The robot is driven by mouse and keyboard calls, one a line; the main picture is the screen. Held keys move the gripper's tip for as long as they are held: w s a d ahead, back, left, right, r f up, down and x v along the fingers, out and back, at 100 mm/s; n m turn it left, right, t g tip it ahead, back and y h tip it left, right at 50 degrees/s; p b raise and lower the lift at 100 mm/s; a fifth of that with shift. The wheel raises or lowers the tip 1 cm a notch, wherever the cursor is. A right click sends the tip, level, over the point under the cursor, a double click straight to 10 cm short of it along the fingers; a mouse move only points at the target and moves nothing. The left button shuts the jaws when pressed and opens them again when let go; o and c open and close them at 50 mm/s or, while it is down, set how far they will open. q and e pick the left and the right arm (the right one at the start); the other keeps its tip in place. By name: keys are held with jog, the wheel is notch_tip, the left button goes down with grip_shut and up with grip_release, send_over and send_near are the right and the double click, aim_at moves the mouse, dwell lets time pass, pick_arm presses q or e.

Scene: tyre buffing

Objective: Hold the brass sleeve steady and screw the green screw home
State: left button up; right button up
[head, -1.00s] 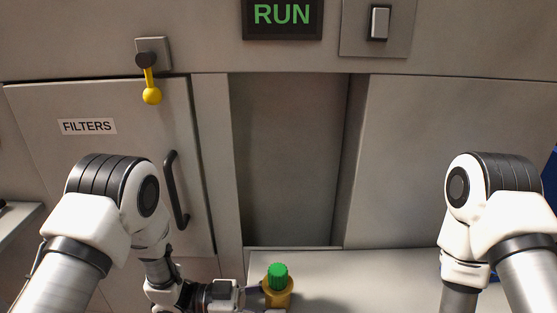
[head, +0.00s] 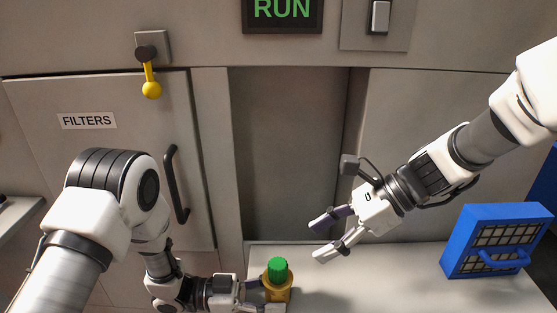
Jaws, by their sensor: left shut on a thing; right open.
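The brass sleeve (head: 281,292) stands upright on the pale bench at the bottom middle of the head view. The green screw (head: 277,268) sits upright in its top, with its ribbed head showing above the sleeve. My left gripper (head: 272,297) is shut on the brass sleeve from the left side. My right gripper (head: 320,240) is open and empty, above the bench, to the right of the green screw and higher in the picture. Its fingers point down and to the left. How deep the screw sits is hidden inside the sleeve.
A blue-framed filter (head: 495,240) with a handle stands on the bench (head: 400,285) at the right. Behind are a recessed bay (head: 290,155), a FILTERS door (head: 95,165) with a black handle, a yellow-tipped lever (head: 151,88) and a RUN sign (head: 282,12).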

aim_at(281, 263)
jog(key=x, duration=0.9)
